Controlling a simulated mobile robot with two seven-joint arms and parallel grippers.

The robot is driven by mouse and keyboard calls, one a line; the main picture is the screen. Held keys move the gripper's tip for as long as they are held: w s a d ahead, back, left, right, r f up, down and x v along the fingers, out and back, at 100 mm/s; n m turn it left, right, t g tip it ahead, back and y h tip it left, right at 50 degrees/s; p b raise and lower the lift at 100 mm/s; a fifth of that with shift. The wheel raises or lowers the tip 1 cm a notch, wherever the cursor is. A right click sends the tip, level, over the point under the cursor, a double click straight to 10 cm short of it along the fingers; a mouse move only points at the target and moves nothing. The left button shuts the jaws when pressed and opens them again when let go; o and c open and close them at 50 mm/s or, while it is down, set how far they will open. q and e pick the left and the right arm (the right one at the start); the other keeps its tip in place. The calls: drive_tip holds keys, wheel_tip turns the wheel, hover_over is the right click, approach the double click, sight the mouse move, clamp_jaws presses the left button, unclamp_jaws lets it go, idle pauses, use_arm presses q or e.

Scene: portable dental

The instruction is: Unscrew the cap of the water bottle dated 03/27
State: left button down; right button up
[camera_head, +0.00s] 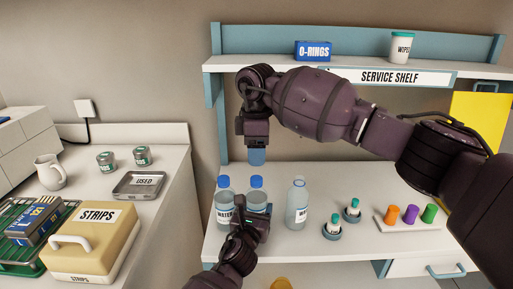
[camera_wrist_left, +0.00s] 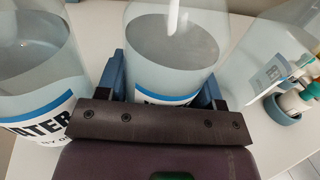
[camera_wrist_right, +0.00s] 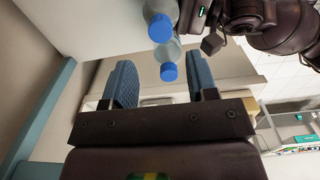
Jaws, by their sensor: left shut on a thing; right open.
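Three water bottles stand on the white worktop. The left bottle (camera_head: 223,211) and middle bottle (camera_head: 257,199) have blue caps; the right bottle (camera_head: 297,209) shows no blue cap. No date is readable. My left gripper (camera_head: 257,212) is shut on the middle bottle's body, which also shows between its fingers in the left wrist view (camera_wrist_left: 175,50). My right gripper (camera_head: 257,156) is open and empty, pointing down above the middle bottle's cap (camera_head: 256,182), apart from it. In the right wrist view, the two blue caps (camera_wrist_right: 168,72) (camera_wrist_right: 160,28) show beyond the fingers.
The service shelf (camera_head: 335,62) is above, behind my right arm. Two small teal-capped vials (camera_head: 353,210) and a rack of coloured plugs (camera_head: 409,224) stand to the right. A left counter holds a used tray (camera_head: 140,197) and strips box (camera_head: 110,250).

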sight(257, 178)
wheel_tip(257, 178, down, 7)
drive_tip(key=shift+f, duration=0.15)
idle(0.4)
